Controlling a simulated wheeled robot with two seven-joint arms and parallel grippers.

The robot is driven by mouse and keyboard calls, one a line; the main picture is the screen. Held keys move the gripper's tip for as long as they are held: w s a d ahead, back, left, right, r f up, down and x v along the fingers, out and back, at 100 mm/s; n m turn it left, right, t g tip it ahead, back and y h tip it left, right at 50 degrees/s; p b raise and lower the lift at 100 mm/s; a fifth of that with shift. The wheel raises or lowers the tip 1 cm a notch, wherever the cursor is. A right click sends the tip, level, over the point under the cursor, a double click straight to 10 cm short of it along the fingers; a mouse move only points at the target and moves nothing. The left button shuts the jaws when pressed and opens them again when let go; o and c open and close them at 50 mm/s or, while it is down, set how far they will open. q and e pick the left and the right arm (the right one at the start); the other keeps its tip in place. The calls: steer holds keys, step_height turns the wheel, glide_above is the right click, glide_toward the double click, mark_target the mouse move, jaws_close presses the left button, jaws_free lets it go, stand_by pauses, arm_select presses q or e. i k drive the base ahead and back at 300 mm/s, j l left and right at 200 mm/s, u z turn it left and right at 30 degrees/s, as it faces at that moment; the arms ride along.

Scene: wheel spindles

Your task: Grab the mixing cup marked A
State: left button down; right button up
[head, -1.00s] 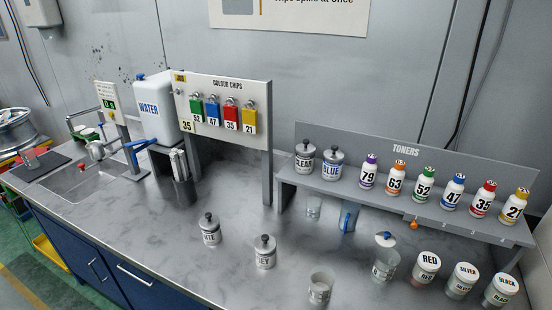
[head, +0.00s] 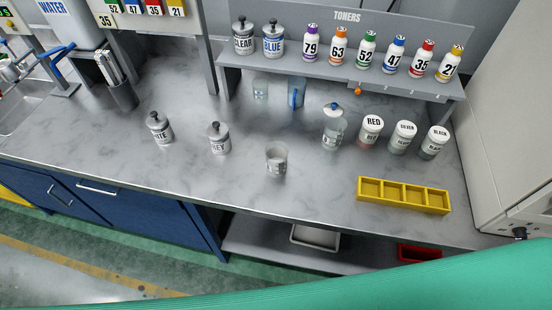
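A small clear cup (head: 277,160) stands upright on the grey worktop (head: 210,185), near the middle of the view. It carries some dark marking, too small to read, so I cannot tell whether it says A. Another clear vessel (head: 260,89) stands under the toner shelf, with no mark that I can read. Neither of my grippers shows in the head view.
Lidded cans (head: 219,140) stand left of the cup. A yellow divided tray (head: 403,195) lies at the front right. The toner shelf (head: 345,73) overhangs the back. Worktop around the cup is clear.

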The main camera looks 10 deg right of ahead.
mark_target(277, 153)
steer(key=k+l, duration=0.1)
steer(key=l, duration=0.65)
steer(key=k+l, duration=0.15)
steer(key=l, duration=0.2)
steer(key=k+l, duration=0.1)
steer(key=l, duration=0.3)
